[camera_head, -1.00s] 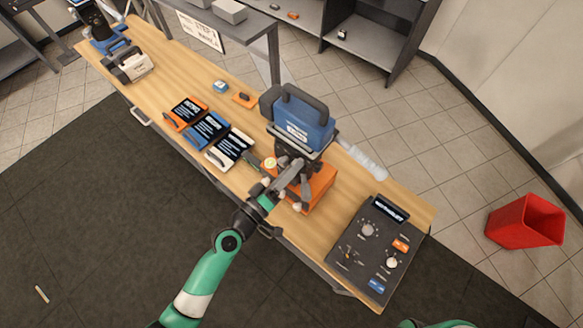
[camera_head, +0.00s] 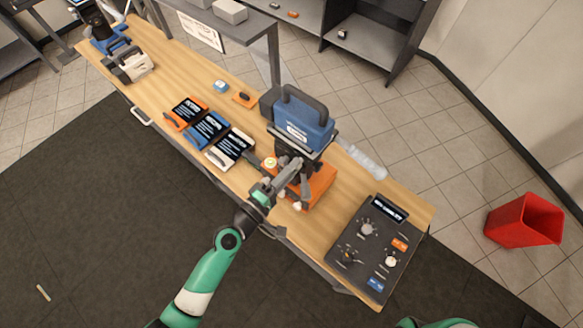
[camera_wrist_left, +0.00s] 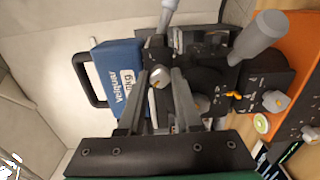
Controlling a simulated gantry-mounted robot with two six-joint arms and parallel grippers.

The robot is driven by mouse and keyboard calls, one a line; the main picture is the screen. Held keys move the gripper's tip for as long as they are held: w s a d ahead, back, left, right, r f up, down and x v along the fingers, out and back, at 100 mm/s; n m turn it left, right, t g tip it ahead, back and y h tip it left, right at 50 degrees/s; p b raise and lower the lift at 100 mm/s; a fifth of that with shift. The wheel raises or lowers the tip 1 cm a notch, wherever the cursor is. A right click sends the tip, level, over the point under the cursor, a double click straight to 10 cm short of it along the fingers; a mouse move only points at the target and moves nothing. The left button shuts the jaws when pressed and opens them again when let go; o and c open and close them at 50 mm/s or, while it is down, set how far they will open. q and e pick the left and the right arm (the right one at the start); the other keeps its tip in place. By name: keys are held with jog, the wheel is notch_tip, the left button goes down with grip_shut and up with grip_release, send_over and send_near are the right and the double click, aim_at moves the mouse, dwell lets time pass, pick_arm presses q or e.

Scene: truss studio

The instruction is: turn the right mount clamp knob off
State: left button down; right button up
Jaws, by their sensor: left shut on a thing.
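A blue boxy instrument with a dark handle (camera_head: 302,124) sits on a dark mount (camera_head: 291,145) above an orange base (camera_head: 322,184) on the bench. The blue instrument also shows in the left wrist view (camera_wrist_left: 118,78). My left gripper (camera_head: 294,170) reaches the front of the mount. In the left wrist view its two fingers (camera_wrist_left: 160,77) are closed on the sides of a small metallic clamp knob (camera_wrist_left: 157,80). The knob is partly hidden between the fingers. My right gripper is out of view; only a bit of green arm shows at the bottom edge.
A dark control panel with knobs (camera_head: 350,232) lies at the bench's right end. Orange, blue and white cases (camera_head: 208,130) lie left of the mount. A grey lever (camera_wrist_left: 258,36) and an orange-marked block (camera_wrist_left: 268,90) are close to the fingers. A red bin (camera_head: 524,222) stands on the floor.

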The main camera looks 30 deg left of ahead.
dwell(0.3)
pick_arm(q)
jog(key=c, duration=0.6)
grip_release()
jog(key=b+v, duration=0.2)
jog(key=v, duration=0.9)
jog(key=shift+s, duration=0.3)
jog(key=shift+a, duration=0.1)
